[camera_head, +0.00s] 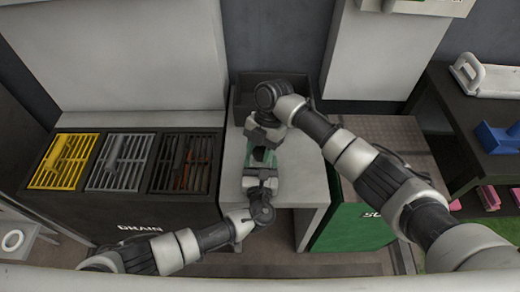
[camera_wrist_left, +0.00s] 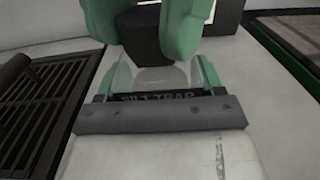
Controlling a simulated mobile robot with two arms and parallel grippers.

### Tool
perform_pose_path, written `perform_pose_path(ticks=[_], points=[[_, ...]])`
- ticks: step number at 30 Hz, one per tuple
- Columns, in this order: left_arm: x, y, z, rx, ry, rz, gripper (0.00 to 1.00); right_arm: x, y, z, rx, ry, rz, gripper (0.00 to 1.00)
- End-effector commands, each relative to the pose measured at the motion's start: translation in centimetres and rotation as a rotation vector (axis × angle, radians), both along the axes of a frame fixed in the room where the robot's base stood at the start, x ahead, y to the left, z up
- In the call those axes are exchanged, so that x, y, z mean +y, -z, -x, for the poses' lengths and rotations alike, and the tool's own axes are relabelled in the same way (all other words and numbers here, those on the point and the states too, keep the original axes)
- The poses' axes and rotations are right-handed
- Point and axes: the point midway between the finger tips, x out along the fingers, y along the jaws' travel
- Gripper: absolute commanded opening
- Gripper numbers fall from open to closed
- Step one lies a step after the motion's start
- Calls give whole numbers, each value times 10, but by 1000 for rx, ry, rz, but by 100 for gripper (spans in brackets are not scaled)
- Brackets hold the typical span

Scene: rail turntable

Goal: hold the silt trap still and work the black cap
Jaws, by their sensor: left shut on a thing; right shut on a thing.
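The silt trap (camera_wrist_left: 158,96) shows in the left wrist view as a clear body with a dark label reading "SILT TRAP". In the head view it is mostly hidden between my two grippers. My left gripper (camera_head: 262,174) is shut on the trap from the near side; its green fingers flank the body in the left wrist view. The black cap (camera_wrist_left: 152,38) is at the trap's far end. My right gripper (camera_head: 264,142) is shut on the cap, with a green finger on each side of it. The cap's threads and seating are hidden.
The trap is over a pale grey bench (camera_head: 305,180), with a dark bin (camera_head: 245,92) behind. Left is a drain unit with yellow (camera_head: 62,160), grey and dark grates. Right is a green cabinet (camera_head: 350,222), then a dark shelf with a blue item (camera_head: 495,138).

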Motion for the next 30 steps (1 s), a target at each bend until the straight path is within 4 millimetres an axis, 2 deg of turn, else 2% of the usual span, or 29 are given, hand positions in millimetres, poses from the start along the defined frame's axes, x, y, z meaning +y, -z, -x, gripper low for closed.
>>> perform_pose_path(ticks=[3,17,30], points=[[0,1,1,1,1,-1,25,-1,1,0,0,-97,4,14],[0,1,0,1,1,0,25,-1,0,0,-1,-88,1,14],[0,1,0,1,1,0,25,-1,-11,0,-1,-88,1,14]])
